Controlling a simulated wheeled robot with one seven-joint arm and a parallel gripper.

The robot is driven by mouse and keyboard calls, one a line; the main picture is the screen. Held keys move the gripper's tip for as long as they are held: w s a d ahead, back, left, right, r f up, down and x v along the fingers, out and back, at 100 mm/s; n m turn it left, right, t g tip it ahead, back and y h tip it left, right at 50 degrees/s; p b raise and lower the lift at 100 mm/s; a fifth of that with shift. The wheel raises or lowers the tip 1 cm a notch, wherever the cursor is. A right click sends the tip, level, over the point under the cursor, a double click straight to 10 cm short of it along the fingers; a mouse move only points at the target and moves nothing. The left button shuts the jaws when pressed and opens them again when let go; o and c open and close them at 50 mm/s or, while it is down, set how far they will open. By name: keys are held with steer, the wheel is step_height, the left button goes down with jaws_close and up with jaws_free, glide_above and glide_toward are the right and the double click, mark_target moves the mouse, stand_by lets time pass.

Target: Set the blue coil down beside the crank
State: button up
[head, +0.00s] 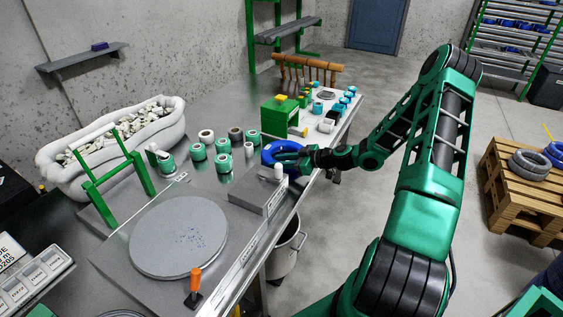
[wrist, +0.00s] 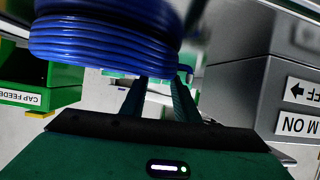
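The blue coil (head: 270,152) is a thick ring of blue cable at the table's edge, left of my gripper (head: 303,158) in the head view. In the wrist view the coil (wrist: 105,38) fills the upper left, close to the fingers. My fingers (wrist: 162,85) stand apart with a gap between them. The coil covers part of the finger area, so I cannot tell whether they hold it. An upright orange-handled lever (head: 195,282) at the table's front may be the crank; I cannot confirm this.
A grey box (head: 258,190) with labels stands just in front of the coil. A green cap feeder (head: 279,117) is behind it. Several green and white spools (head: 223,162) stand to the left. A large grey disc (head: 180,236) lies nearer. A bucket (head: 287,250) is below the edge.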

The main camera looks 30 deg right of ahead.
steer(key=o, duration=0.4)
steer(key=shift+r, duration=0.15)
steer(key=v, duration=1.2)
steer(key=s+a+g, duration=0.3)
steer(key=shift+s+a, duration=0.1)
steer(key=shift+a, duration=0.05)
steer(key=s+r+m+g+h, duration=0.2)
steer(key=s+r+m, duration=0.2)
steer(key=s, duration=0.6)
steer(key=s+a+r+m+g+h, duration=0.1)
steer(key=s+r+m+g+h, duration=0.2)
steer(key=s, duration=0.8)
steer(key=s+a+r+m+g+h, duration=0.1)
steer(key=s+r+m+g+h, duration=0.1)
steer(key=s+r+m, duration=0.5)
steer(key=shift+s+a+r+g+h, duration=0.1)
steer(key=shift+s+r+g+h, duration=0.3)
steer(key=shift+s+r, duration=1.3)
